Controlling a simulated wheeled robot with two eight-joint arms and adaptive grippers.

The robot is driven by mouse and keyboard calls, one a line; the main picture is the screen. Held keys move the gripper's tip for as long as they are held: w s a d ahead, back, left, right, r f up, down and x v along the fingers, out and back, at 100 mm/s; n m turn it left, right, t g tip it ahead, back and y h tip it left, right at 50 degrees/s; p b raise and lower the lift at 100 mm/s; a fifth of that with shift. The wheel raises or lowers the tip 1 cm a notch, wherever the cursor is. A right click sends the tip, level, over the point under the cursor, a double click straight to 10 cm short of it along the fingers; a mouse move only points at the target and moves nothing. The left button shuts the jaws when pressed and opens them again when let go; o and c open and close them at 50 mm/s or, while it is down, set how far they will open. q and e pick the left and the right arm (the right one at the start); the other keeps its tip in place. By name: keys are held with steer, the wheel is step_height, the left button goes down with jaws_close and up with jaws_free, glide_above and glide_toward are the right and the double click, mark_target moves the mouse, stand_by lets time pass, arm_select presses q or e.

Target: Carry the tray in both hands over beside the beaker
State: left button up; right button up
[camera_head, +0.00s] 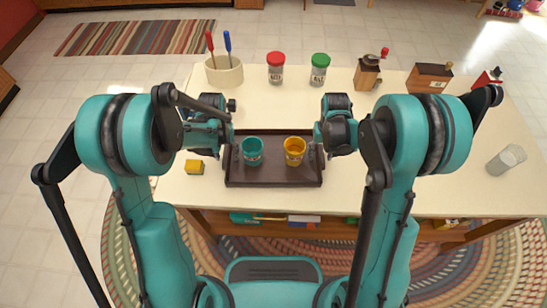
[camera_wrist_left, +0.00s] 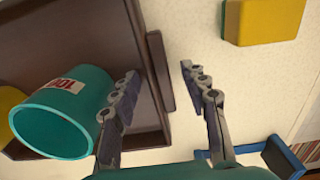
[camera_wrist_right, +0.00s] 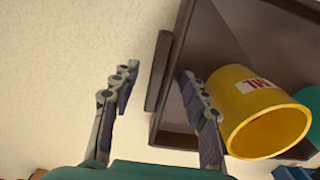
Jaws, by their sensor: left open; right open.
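The dark brown tray (camera_head: 272,174) lies on the table in front of me, holding a teal cup (camera_head: 252,151) at left and a yellow cup (camera_head: 294,151) at right. I cannot tell whether fingers touch the handles.
The table between tray and beaker looks largely clear, partly hidden by my right arm.

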arm_select(q)
jaws_close()
arm_select(e)
jaws_close()
